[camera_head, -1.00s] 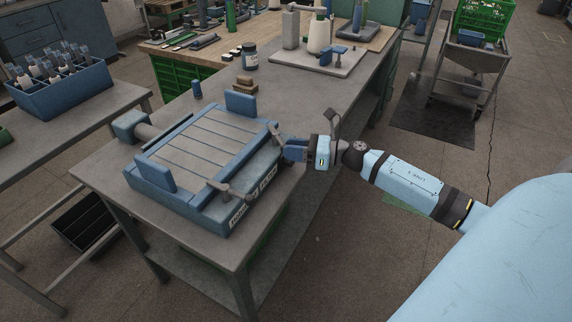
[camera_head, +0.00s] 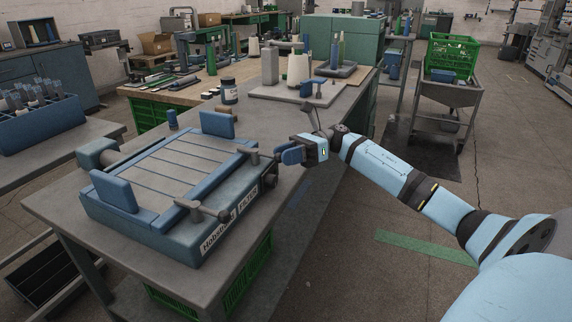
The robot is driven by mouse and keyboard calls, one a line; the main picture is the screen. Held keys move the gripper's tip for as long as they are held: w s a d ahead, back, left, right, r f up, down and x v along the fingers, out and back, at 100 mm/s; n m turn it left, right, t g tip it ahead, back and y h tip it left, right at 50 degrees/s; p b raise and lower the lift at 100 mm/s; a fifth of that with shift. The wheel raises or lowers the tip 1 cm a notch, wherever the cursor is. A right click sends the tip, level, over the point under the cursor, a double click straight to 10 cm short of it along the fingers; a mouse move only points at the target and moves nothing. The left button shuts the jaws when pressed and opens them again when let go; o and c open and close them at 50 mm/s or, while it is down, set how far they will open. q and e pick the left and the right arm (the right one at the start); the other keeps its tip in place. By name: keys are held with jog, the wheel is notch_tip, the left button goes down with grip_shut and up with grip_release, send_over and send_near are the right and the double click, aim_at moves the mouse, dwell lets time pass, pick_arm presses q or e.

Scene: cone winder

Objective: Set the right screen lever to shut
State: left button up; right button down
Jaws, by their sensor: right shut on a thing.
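A blue clamp frame with a grey slatted top (camera_head: 165,165) stands on the near end of the grey workbench. Its front face carries labels. One lever (camera_head: 203,210) sits on the frame's near front corner, its arm lying along the front edge. The right screen lever (camera_head: 250,151) is at the frame's far front corner, with its end toward my right gripper. My right gripper (camera_head: 281,158) is shut on that lever's end, which the blue fingers partly hide. My left gripper is not in view.
A dark jar (camera_head: 229,91) and a small blue bottle (camera_head: 172,119) stand behind the frame. A plate with a white cone (camera_head: 298,68) is farther back. A blue bin of bottles (camera_head: 40,122) is on the left table. The floor right of the bench is open.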

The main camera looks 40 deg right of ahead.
jog(key=shift+w+r, duration=0.1)
dwell(0.3)
jog(key=c, duration=1.3)
grip_release()
jog(key=o, duration=0.5)
jog(key=shift+w+a, duration=0.15)
jog(key=shift+c, duration=0.2)
jog(key=s+d+p, duration=0.1)
jog(key=s+d, duration=0.1)
jog(key=d, duration=1.1)
jog(key=shift+s+d, duration=0.3)
jog(key=shift+d, duration=0.05)
